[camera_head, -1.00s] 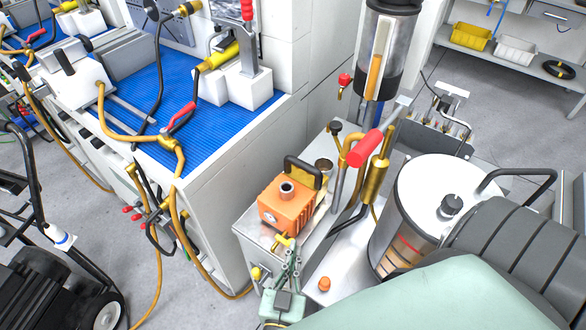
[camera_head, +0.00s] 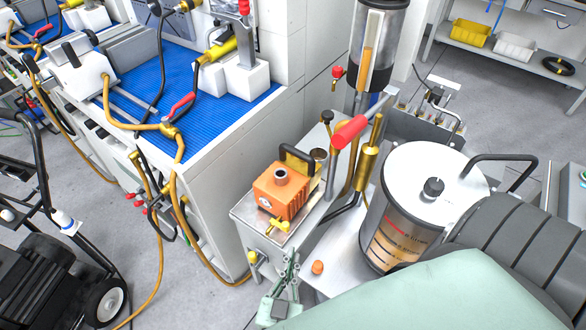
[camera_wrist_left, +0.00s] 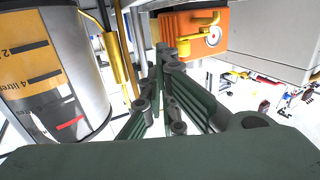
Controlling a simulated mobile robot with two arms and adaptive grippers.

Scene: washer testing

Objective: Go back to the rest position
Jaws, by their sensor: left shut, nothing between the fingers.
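My left gripper (camera_head: 286,272) is at the bottom centre of the head view, pointing up past the front corner of the metal stand, below the orange pump. Its dark green fingers also show in the left wrist view (camera_wrist_left: 160,62), closed together with nothing between them. The orange pump (camera_head: 279,196) with a black handle and yellow tap sits on the stand. It shows at the top of the left wrist view (camera_wrist_left: 190,35), beyond the fingertips; contact cannot be told. My right gripper is not in view.
A white-lidded graduated tank (camera_head: 405,190) stands right of the gripper; it fills the left of the wrist view (camera_wrist_left: 45,70). A red-handled lever (camera_head: 350,132) rises behind the pump. The blue-topped workbench (camera_head: 225,92) is at left. Grey floor (camera_head: 200,290) is clear left of the stand.

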